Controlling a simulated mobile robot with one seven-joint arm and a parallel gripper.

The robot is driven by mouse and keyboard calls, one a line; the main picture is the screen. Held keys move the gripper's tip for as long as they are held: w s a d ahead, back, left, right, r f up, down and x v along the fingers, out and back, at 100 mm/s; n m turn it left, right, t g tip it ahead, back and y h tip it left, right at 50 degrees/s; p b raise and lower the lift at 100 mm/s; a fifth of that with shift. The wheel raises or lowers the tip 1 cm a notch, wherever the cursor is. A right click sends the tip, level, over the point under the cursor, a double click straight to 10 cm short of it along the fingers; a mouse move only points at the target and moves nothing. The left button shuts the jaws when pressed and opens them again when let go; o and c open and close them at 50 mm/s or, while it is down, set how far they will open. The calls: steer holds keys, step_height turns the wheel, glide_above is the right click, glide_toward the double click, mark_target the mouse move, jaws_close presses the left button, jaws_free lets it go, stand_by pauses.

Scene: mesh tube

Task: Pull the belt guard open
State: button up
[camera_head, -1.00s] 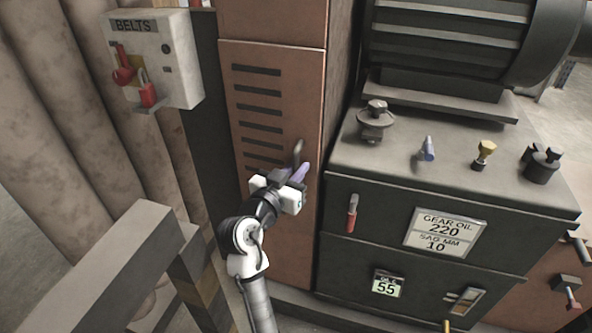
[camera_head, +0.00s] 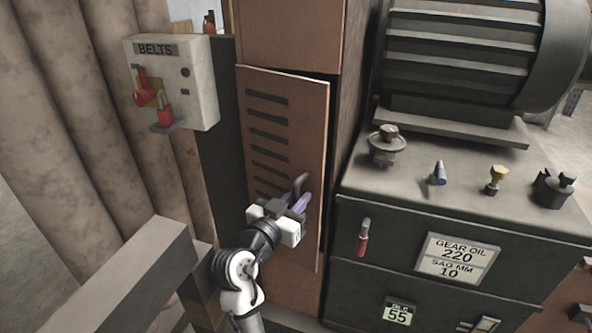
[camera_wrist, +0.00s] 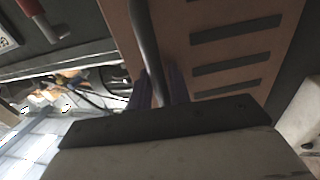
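The belt guard (camera_head: 312,120) is a rust-brown slotted panel on the tall cabinet. It stands slightly open, its right and lower edges out from the frame. Its dark bar handle (camera_head: 299,181) is near the right edge. My gripper (camera_head: 302,199), with purple fingers, is at the handle. In the wrist view the handle (camera_wrist: 147,40) runs down between the two fingers (camera_wrist: 160,90), which look closed around it; the contact is partly hidden by the gripper body. The slotted guard (camera_wrist: 178,40) also shows there, close in front.
A BELTS box (camera_head: 200,75) with a red lever and a red padlock hangs left of the guard. A grey rail (camera_head: 125,270) stands at lower left, near my arm. The dark gearbox cabinet (camera_head: 385,225) with a red-handled lever (camera_head: 363,238) is close on the right.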

mark_target(306, 109)
step_height(306, 109, up, 20)
steer(key=shift+f+p, duration=0.25)
steer(key=shift+p, duration=0.5)
